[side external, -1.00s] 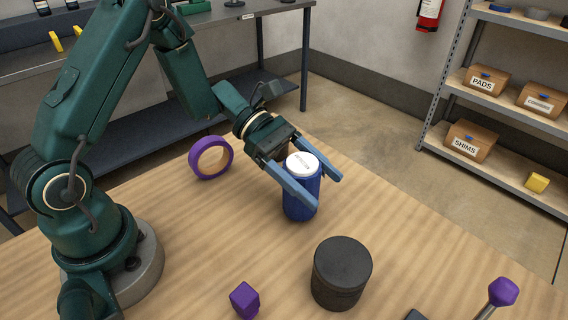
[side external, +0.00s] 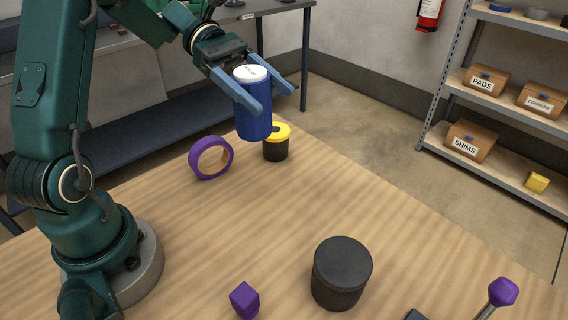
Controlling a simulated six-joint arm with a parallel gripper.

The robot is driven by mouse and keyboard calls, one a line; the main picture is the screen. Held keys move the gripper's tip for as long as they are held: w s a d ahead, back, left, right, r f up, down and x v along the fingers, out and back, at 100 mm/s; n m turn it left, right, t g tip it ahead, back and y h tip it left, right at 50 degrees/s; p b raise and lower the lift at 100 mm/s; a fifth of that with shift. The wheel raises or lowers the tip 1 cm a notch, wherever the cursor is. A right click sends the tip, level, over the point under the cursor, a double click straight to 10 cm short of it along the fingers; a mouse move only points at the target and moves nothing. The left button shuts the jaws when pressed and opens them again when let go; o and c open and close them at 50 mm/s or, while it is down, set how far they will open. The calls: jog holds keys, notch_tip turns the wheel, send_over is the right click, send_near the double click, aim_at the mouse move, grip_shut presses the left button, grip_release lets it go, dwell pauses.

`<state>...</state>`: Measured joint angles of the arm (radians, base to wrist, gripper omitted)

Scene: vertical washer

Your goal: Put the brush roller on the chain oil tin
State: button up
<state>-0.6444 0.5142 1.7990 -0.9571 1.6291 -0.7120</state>
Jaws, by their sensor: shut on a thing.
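The blue cylinder with a white top, which I take as the brush roller (side external: 254,112), is held upright between the fingers of my gripper (side external: 275,101). It is raised above the far part of the wooden table, with its lower end close in the picture to a yellow-topped black cylinder (side external: 276,148). Whether the two touch I cannot tell. The wide dark lidded tin, which I take as the chain oil tin (side external: 342,275), stands upright at the front middle of the table. Its top is bare. My gripper is far behind it.
A purple ring (side external: 211,158) stands on edge left of the yellow-topped cylinder. A purple block (side external: 245,300) lies at the front, and a purple-knobbed lever (side external: 502,292) is at front right. The middle of the wooden table (side external: 250,220) is clear.

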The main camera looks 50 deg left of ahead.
jog(key=s+d+r+m+g, duration=0.1)
jog(key=d+r+m+g, duration=0.25)
jog(key=d, duration=0.35)
jog(key=s+d+r+m+g, duration=0.2)
jog(key=d+r+m+g, duration=0.15)
jog(key=d, duration=0.35)
jog(key=shift+n+y, duration=0.4)
jog(key=shift+s+d+f, duration=0.6)
jog(key=shift+d+f, duration=1.2)
jog(key=shift+f, duration=0.1)
jog(key=shift+s+d+f, duration=0.55)
jog(key=shift+d+f, duration=1.25)
jog(key=shift+f, duration=0.15)
jog(key=shift+s+d+f, duration=0.6)
jog(key=shift+d+f, duration=1.2)
jog(key=shift+f, duration=0.1)
jog(key=shift+f, duration=0.15)
jog(key=o, duration=1.4)
jog(key=shift+o, duration=0.2)
